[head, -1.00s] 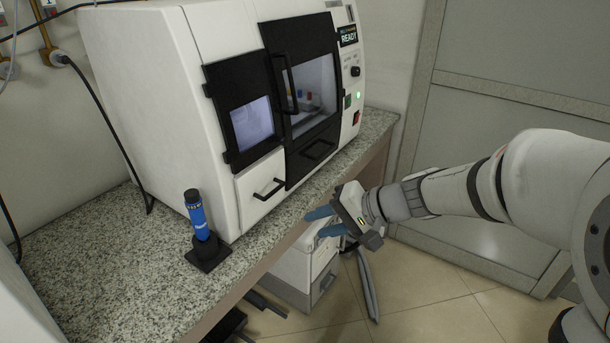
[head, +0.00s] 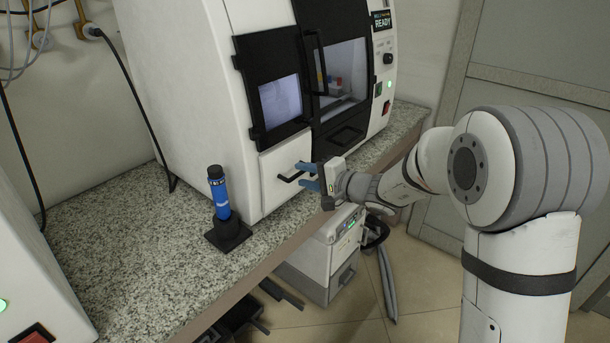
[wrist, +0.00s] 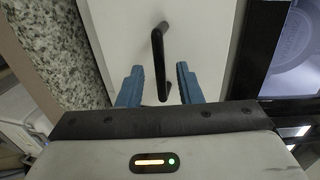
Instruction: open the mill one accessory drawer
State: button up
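The mill (head: 180,70) is a white machine with a dark window door and a READY display, standing on the counter. Its white accessory drawer (head: 272,189) is at the lower left of the front and looks closed, with a black bar handle (head: 291,178). In the wrist view the handle (wrist: 158,55) runs up and down the picture. My gripper (head: 303,177) is at the drawer front. In the wrist view its blue fingers (wrist: 158,86) are open, one on each side of the handle's line, with gaps on both sides.
A blue cylinder on a black stand (head: 220,205) is on the speckled counter (head: 130,260), left of the drawer. A white unit (head: 325,260) stands under the counter. Another machine (head: 30,270) is at the left edge.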

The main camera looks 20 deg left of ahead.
jog(key=shift+w+a+f, duration=0.1)
jog(key=shift+w+a, duration=0.1)
jog(key=shift+a, duration=0.25)
jog(key=shift+c, duration=0.2)
grip_shut()
